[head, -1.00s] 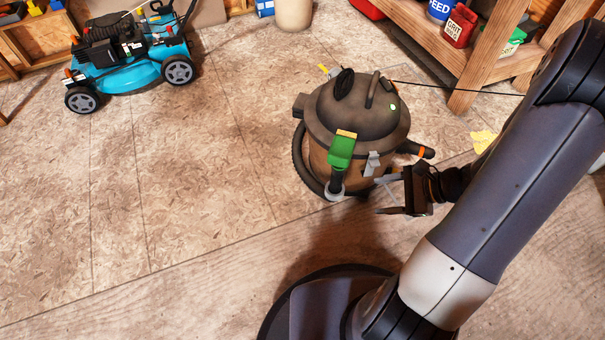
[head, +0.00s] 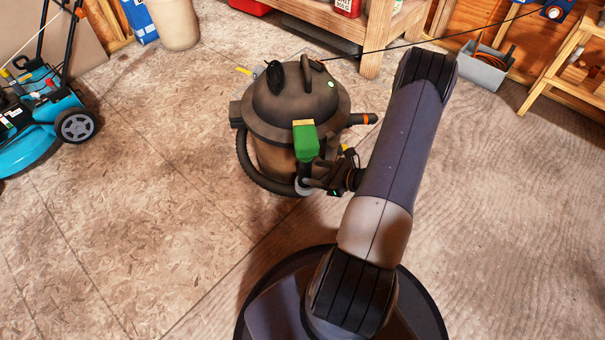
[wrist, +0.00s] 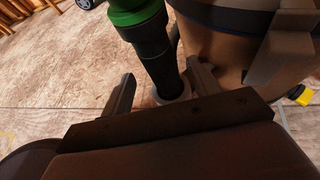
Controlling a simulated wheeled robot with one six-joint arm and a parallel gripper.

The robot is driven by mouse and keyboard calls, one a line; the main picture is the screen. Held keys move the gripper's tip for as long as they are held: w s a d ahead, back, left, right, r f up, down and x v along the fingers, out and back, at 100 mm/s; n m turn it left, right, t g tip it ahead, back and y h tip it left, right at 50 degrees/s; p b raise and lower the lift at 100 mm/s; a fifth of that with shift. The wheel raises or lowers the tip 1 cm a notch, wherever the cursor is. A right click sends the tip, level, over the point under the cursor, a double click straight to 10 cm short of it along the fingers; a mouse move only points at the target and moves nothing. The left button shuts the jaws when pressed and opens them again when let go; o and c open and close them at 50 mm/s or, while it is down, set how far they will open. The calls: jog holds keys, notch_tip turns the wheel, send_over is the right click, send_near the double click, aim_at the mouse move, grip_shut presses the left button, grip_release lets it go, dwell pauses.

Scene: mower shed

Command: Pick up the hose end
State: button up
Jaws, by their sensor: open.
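A brown shop vacuum (head: 275,95) stands on the floor, with a dark ribbed hose (head: 248,165) curving round its left side. The hose runs toward a grey ring (head: 303,187) below an upright piece with a green top (head: 305,142) and a black tube, which appears to be the hose end. My gripper (head: 318,178) is at the vacuum's front right, beside this tube. In the wrist view the black tube (wrist: 159,62) stands between the two open fingers of my gripper (wrist: 163,88), with the green top (wrist: 135,12) above. Contact cannot be told.
A stub with an orange ring (head: 362,118) sticks out at the vacuum's right. A thin black cord (head: 420,40) runs right from the vacuum. A blue mower (head: 35,130) stands at the left, and a wooden shelf (head: 375,45) behind. The floor at right is clear.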

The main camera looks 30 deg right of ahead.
aim_at(303, 171)
jog(key=b+x, duration=0.1)
jog(key=x, duration=0.1)
jog(key=b+x, duration=0.1)
jog(key=x, duration=0.2)
jog(key=shift+w+a+f, duration=0.15)
jog(key=shift+w+f, duration=0.05)
jog(key=shift+f, duration=0.15)
jog(key=shift+w+a+f, duration=0.1)
jog(key=shift+w+a, duration=0.1)
jog(key=shift+w, duration=0.15)
jog(key=shift+c, duration=0.4)
jog(key=c, duration=1.2)
